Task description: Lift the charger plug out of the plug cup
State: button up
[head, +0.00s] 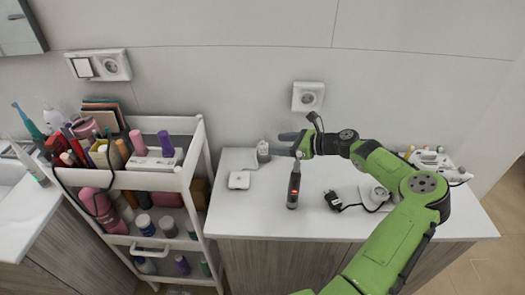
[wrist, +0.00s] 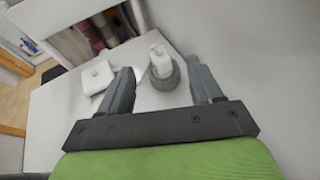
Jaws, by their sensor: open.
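The white charger plug (wrist: 160,60) stands upright in the round grey plug cup (wrist: 166,81) in the wrist view. In the head view the plug (head: 263,147) and cup (head: 264,157) are small, at the back of the white counter near the wall. My gripper (head: 287,143) is just to their right, reaching toward them. In the wrist view my gripper (wrist: 160,68) is open, with one finger on each side of the plug and cup in the picture. The fingers hold nothing, and I cannot tell how much depth separates them from the plug.
A flat white square box (head: 239,180) lies left of the cup. A dark upright device with a red light (head: 294,188) stands in front of my gripper. A black plug with cable (head: 334,200) lies to the right. A loaded white cart (head: 150,180) stands left; the wall is close behind.

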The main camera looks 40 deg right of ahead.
aim_at(265, 143)
jog(key=b+x, duration=0.1)
jog(key=x, duration=0.6)
jog(key=shift+w+r, duration=0.15)
jog(key=shift+r, duration=0.1)
jog(key=c, duration=1)
jog(key=shift+c, duration=0.2)
